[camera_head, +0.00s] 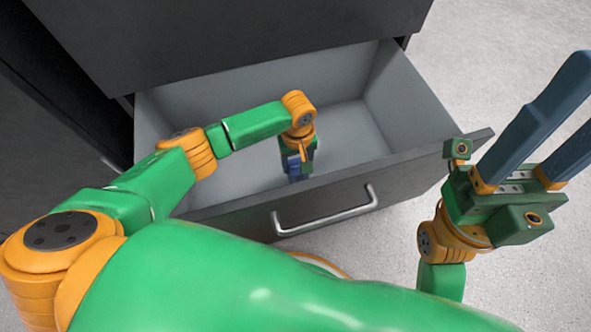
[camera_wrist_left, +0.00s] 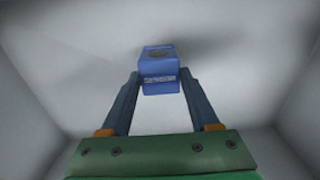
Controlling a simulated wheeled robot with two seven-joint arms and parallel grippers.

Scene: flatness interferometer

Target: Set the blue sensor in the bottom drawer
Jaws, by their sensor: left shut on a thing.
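The blue sensor (camera_wrist_left: 159,70) is a small blue block with a round dark spot on top and a pale printed band on its side. In the left wrist view my left gripper (camera_wrist_left: 158,84) is shut on it, one finger on each side. In the head view my left gripper (camera_head: 297,172) points down inside the open bottom drawer (camera_head: 215,110), and the sensor is hard to tell from the fingers there. Whether the sensor touches the drawer floor I cannot tell. My right gripper (camera_head: 575,110) is at the right of the head view, its two fingers apart with nothing visible between them.
The drawer has grey inner walls and a dark front with a silver handle (camera_head: 325,213). The dark cabinet (camera_head: 220,35) rises behind it. The drawer floor around my left gripper looks bare. Pale speckled floor (camera_head: 490,50) lies to the right.

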